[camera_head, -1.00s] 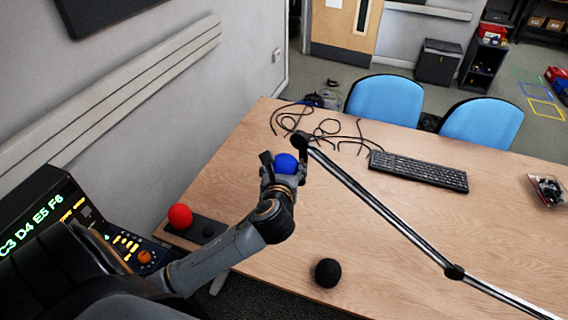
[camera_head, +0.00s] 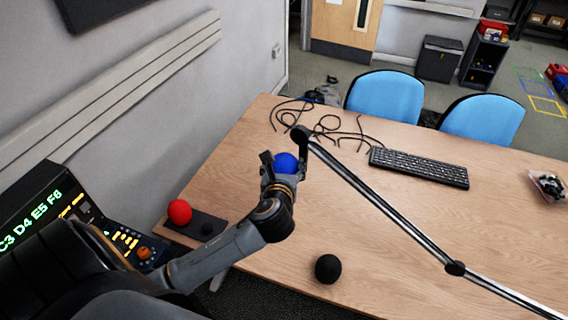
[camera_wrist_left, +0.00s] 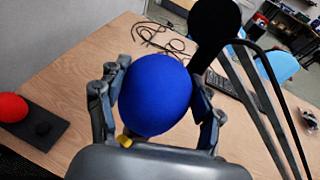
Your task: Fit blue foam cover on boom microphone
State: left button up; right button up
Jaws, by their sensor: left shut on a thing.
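The blue foam cover (camera_head: 286,163) is a round ball held between the fingers of my left gripper (camera_head: 283,168). In the left wrist view the fingers stand on both sides of the blue cover (camera_wrist_left: 156,95). The boom microphone's dark head (camera_head: 301,134) is at the upper left end of its arm, just above and right of the cover. In the left wrist view the black microphone head (camera_wrist_left: 213,27) shows behind and right of the cover. I cannot tell whether they touch. My right gripper is not in view.
A red foam ball (camera_head: 180,211) sits on a dark stand (camera_head: 196,226) at the table's left edge. A black foam ball (camera_head: 327,268) lies near the front edge. A keyboard (camera_head: 419,167) and loose black cables (camera_head: 325,128) lie toward the back. The silver boom (camera_head: 400,226) crosses the table.

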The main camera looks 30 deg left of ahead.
pick_arm(q)
jog(key=shift+f, duration=0.8)
jog(key=o, duration=0.9)
jog(key=shift+o, duration=0.8)
jog(key=shift+r, duration=0.1)
notch_tip(320, 180, up, 2)
jog(key=p, duration=0.3)
jog(key=shift+r, duration=2.4)
